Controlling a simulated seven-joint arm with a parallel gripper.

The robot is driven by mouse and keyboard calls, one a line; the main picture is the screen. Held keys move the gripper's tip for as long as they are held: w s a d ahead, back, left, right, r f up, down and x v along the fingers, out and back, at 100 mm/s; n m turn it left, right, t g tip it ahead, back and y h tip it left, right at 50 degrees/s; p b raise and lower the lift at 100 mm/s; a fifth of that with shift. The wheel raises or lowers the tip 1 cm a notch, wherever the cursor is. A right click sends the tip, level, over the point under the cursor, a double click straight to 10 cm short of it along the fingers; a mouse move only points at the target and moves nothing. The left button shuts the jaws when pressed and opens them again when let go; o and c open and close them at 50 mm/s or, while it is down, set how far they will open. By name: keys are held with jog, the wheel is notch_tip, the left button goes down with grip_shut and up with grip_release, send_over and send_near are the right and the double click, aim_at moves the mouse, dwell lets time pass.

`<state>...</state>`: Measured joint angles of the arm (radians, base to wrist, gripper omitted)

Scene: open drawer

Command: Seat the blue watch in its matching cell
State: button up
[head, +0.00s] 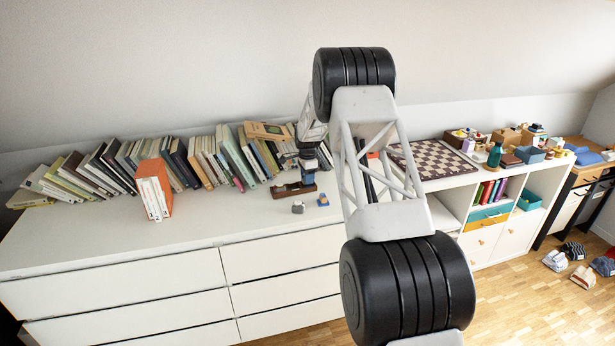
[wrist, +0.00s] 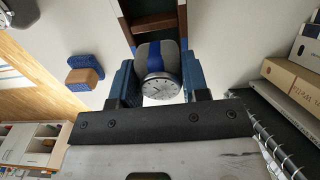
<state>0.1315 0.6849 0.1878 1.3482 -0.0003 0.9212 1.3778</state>
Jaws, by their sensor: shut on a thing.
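The blue watch (wrist: 159,84) has a silver dial and a blue strap around a grey cushion. My gripper (wrist: 158,90) is shut on it, with one blue finger on each side of the cushion. In the head view my gripper (head: 308,176) is over the right end of a brown wooden box (head: 284,191) on the white dresser. In the wrist view the box (wrist: 155,22) lies just beyond the watch, with a dark cell showing. The watch hides part of the box, and I cannot tell whether it touches it.
A blue and tan block (head: 323,200) and a small grey object (head: 298,207) stand in front of the box. A row of books (head: 235,155) is close behind. The dresser top (head: 215,218) is clear to the left, up to an orange-and-white binder set (head: 154,190).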

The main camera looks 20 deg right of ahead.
jog(key=shift+f, duration=0.75)
jog(key=o, duration=1.1)
jog(key=shift+r, duration=0.1)
jog(key=shift+r, duration=3.8)
jog(key=shift+r, duration=0.1)
